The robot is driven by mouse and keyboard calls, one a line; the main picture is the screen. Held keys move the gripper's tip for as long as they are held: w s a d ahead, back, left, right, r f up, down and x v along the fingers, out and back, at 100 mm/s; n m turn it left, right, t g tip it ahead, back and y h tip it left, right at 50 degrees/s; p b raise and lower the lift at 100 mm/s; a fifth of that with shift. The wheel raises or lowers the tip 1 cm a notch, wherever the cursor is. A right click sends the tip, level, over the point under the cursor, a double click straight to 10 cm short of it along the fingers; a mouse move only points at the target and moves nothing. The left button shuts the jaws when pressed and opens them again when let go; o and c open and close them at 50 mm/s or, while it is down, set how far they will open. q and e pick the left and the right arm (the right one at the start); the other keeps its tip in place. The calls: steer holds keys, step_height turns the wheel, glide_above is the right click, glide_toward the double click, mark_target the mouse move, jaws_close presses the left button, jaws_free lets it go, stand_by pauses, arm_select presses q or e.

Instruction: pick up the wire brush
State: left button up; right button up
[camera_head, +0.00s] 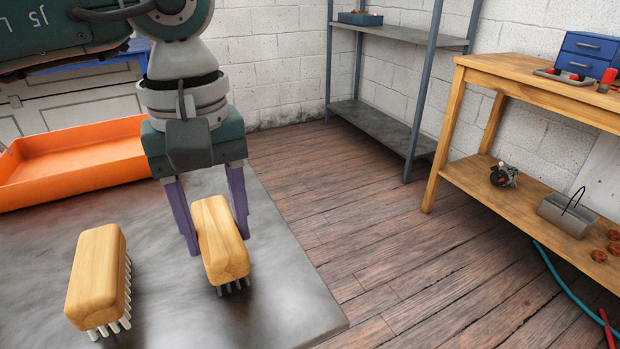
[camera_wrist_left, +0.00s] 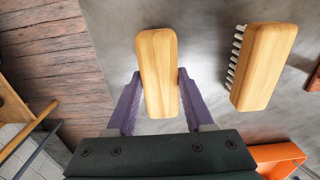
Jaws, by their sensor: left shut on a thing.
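Two wire brushes with wooden backs and pale bristles are in view over the grey metal tabletop (camera_head: 170,290). My left gripper (camera_head: 219,240) points down and is shut on the right-hand wire brush (camera_head: 222,242), with one purple finger on each long side. The left wrist view shows the same held brush (camera_wrist_left: 157,72) between the fingers (camera_wrist_left: 157,88). I cannot tell whether its bristles touch the tabletop. The other wire brush (camera_head: 97,275) stands on its bristles to the left, apart from the gripper; it also shows in the left wrist view (camera_wrist_left: 264,66). My right gripper is not in view.
An orange tray (camera_head: 80,160) lies at the back left of the tabletop. The tabletop's right edge drops to a plank floor (camera_head: 400,270). A wooden workbench (camera_head: 540,88) with a blue drawer box (camera_head: 588,55) and a metal shelf (camera_head: 385,130) stand further right.

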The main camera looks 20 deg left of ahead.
mark_target(216, 224)
arm_select(q)
jaws_close()
step_height(216, 224, up, 20)
steer(key=p, duration=0.2)
stand_by(0.3)
